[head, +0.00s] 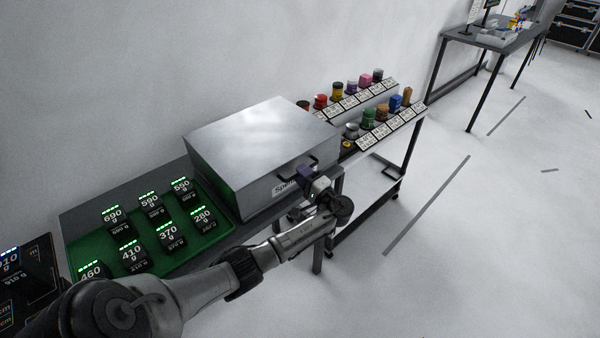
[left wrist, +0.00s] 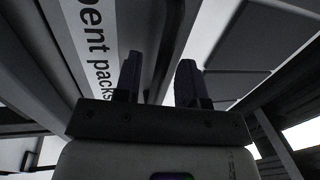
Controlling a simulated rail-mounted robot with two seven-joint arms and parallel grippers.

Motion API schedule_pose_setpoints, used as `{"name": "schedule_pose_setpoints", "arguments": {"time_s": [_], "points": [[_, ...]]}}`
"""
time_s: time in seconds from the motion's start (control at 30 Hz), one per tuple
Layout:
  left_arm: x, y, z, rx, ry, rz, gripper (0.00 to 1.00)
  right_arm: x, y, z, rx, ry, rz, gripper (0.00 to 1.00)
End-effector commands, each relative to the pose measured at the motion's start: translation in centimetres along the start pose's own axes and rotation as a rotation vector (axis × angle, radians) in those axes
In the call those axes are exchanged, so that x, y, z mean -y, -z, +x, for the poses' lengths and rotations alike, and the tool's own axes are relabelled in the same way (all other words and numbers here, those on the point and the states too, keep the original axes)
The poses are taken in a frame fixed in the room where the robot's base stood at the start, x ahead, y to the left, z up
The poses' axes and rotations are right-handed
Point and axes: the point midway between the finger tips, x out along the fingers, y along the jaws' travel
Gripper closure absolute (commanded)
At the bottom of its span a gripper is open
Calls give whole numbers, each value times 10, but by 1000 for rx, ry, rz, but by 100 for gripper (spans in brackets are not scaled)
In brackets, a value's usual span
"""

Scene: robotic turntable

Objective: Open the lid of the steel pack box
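The steel pack box (head: 230,187) stands on the dark table with its grey lid (head: 262,128) down. My left gripper (head: 308,175) is at the front of the box, right beside the handle, and partly covers the box's label (head: 284,187). In the left wrist view the two dark fingers (left wrist: 158,80) stand apart under the box front, and the label reads "pent packs" (left wrist: 95,45). I cannot tell whether the fingers touch the handle. My right gripper is out of view.
A green tray (head: 85,225) with several black weight packs lies left of the box. A rack (head: 385,140) of coloured jars and label cards stands behind and right of it. Another table (head: 490,38) is far right. The floor at right is clear.

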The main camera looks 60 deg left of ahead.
Motion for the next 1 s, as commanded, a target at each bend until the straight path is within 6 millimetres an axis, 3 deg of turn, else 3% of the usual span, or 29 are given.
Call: {"name": "schedule_pose_setpoints", "arguments": {"time_s": [0.5,0.9,1.0], "points": [[0,0,12,0,-1,0,63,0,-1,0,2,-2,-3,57],[0,0,12,0,-1,0,100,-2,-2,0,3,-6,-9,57],[0,0,12,-1,-1,0,100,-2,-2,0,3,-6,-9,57]]}}
